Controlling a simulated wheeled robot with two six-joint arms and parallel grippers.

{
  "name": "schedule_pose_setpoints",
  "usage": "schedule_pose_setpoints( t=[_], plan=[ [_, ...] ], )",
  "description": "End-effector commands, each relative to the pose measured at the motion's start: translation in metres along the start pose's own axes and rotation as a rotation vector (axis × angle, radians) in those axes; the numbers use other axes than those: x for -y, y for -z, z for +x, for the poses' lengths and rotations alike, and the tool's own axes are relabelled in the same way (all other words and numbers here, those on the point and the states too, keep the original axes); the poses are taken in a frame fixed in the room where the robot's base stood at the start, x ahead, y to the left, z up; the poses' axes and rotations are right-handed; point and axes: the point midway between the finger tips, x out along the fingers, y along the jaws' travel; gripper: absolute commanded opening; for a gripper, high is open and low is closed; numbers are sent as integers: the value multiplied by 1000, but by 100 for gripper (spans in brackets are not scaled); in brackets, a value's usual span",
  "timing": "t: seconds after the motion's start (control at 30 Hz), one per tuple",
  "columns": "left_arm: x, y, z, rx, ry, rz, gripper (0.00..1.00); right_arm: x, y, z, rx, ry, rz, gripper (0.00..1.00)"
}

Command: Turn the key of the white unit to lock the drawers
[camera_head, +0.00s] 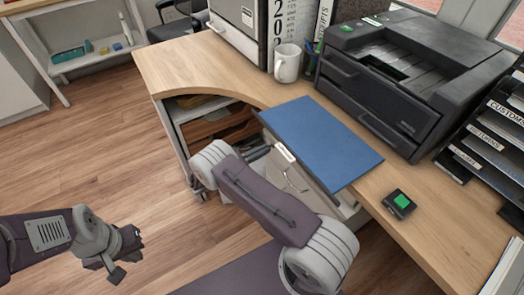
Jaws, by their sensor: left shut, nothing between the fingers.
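The white unit (346,207) stands under the wooden desk, largely covered by my right arm. A pale front with a label and a thin wire-like handle (292,178) shows beside the arm. I cannot make out the key or its lock. My right arm crosses in front of the unit from the bottom of the view. My left gripper (126,260) is shut and empty, low over the floor at left, well apart from the unit.
A blue folder (322,140) lies at the desk (190,65) edge and overhangs it. The floor at left is clear.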

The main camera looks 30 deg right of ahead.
Motion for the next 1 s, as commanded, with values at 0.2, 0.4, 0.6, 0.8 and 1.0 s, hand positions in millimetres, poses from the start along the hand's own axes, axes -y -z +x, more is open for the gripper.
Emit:
schedule_pose_setpoints(
  t=[0.2,0.4,0.6,0.8,1.0],
  plan=[
    [0,0,0,0,0,0,0,0,1,0,-1,1,-1,23],
    [0,0,0,0,0,0,0,0,0,0,0,0,0,25],
    [0,0,-3,0,0,0,0,0,-1,-9,0,-2,1,25],
    [0,1,-9,0,0,0,0,0,0,-54,-1,-4,2,25],
    [0,1,-9,0,0,0,0,0,1,-85,0,-1,1,25]
  ],
)
